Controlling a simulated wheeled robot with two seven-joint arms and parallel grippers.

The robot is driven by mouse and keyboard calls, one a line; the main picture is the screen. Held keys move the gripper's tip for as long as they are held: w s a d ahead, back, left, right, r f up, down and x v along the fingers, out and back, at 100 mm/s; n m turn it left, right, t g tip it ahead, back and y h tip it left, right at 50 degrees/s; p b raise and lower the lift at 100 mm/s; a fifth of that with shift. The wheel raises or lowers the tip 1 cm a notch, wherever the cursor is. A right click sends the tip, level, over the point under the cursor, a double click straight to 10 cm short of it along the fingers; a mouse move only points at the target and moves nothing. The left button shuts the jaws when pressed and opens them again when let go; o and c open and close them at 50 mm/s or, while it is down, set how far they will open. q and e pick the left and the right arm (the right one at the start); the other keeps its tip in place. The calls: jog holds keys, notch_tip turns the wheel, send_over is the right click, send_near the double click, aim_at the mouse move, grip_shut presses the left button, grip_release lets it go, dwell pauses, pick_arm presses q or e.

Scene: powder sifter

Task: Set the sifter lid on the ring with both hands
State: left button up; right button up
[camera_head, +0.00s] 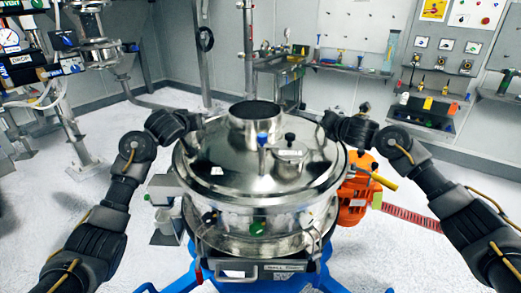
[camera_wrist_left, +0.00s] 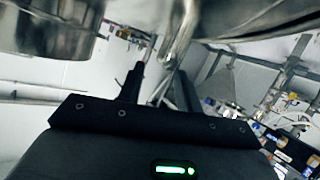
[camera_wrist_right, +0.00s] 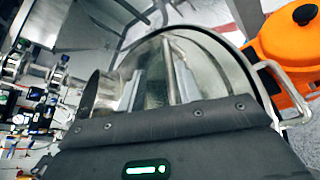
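The sifter lid (camera_head: 230,165) is a shiny steel dome with a dark-topped central neck, a small hatch and a blue knob. It is over the steel ring (camera_head: 228,243) of the sifter body; whether the rims touch is unclear. My left gripper (camera_head: 202,120) is at the lid's far left edge, shut on a thin steel handle, which also shows in the left wrist view (camera_wrist_left: 180,38). My right gripper (camera_head: 322,121) is at the far right edge, shut on the opposite handle, which shows between its fingers in the right wrist view (camera_wrist_right: 173,68). The fingertips are partly hidden.
The sifter stands on a blue base (camera_head: 190,280). A metal bench (camera_head: 278,68) and wall shelves (camera_head: 345,70) are behind. The pale floor around is mostly clear.

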pick_arm(q)
jog(key=shift+w+d+f, duration=0.1)
jog(key=shift+w+f, duration=0.25)
jog(key=shift+w, duration=0.1)
pick_arm(e)
jog(key=shift+w+f, duration=0.4)
jog(key=shift+w, duration=0.1)
jog(key=shift+s+r, duration=0.15)
jog(key=shift+s, duration=0.05)
pick_arm(q)
jog(key=v, duration=1.2)
jog(key=shift+r, duration=0.1)
pick_arm(e)
jog(key=v, duration=1.2)
